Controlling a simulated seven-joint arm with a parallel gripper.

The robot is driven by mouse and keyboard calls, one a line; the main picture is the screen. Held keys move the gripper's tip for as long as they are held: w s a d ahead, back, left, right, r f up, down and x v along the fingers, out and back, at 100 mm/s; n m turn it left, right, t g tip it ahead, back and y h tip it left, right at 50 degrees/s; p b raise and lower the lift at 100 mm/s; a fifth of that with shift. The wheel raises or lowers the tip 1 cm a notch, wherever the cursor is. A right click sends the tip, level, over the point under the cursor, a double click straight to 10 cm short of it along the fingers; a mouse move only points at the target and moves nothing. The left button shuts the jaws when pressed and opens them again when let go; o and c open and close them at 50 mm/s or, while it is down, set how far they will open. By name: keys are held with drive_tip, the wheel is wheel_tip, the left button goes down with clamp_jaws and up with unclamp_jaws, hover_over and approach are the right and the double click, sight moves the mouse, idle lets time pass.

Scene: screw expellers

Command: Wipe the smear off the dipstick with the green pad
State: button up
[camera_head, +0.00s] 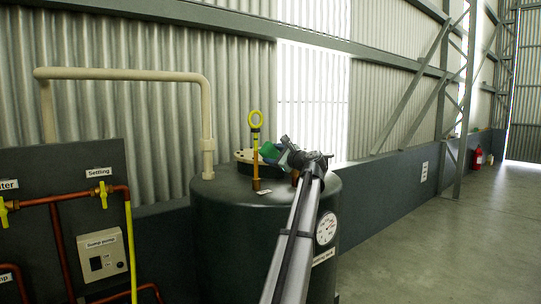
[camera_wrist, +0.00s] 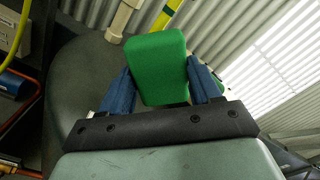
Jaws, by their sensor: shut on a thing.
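The dipstick stands upright on top of the dark tank (camera_head: 225,225) in the head view, with a yellow ring handle (camera_head: 256,119) and a yellow shaft (camera_head: 256,158) running down to a brown fitting. A yellow strip (camera_wrist: 172,14) at the top of the wrist view looks like part of it. My gripper (camera_head: 276,149) is just right of the dipstick. Its blue fingers are shut on the green pad (camera_wrist: 157,62), which also shows in the head view (camera_head: 269,151). I cannot tell whether the pad touches the dipstick.
A round pale flange (camera_head: 243,156) lies on the tank top behind the dipstick. A cream pipe (camera_head: 125,73) comes down onto the tank at left. A gauge (camera_head: 326,228) is on the tank's front. A panel with red pipes (camera_head: 60,240) stands left. The floor at right is clear.

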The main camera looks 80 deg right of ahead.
sight(272, 154)
drive_tip(key=shift+v, duration=1)
drive_tip(key=shift+s+a, duration=0.1)
drive_tip(key=shift+v, duration=1.35)
